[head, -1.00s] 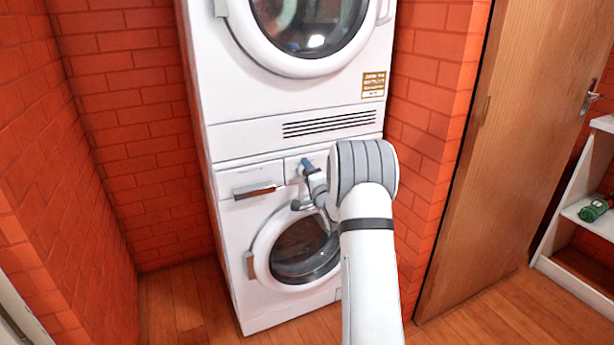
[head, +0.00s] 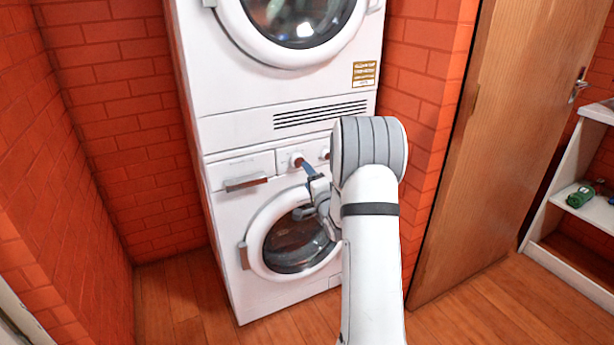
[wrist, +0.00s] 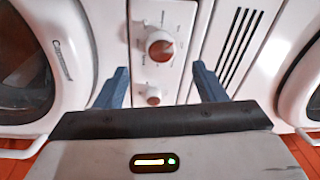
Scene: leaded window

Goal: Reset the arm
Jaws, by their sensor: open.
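My gripper (head: 310,172) is open and empty in front of the control panel of the lower white machine (head: 228,210). In the wrist view its two blue fingers (wrist: 160,82) stand wide apart. A large round knob (wrist: 159,46) appears between and beyond the fingertips, with a smaller knob (wrist: 153,95) below it. In the head view one knob (head: 296,160) shows just left of the fingertips. Whether a finger touches the panel is unclear. My arm hides the panel's right part.
An upper machine (head: 235,95) is stacked on the lower one. Both round doors look shut. Red brick walls (head: 130,130) stand left and behind. A wooden door (head: 500,140) and a white shelf (head: 590,225) with small items are at the right. The wooden floor (head: 180,310) is clear.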

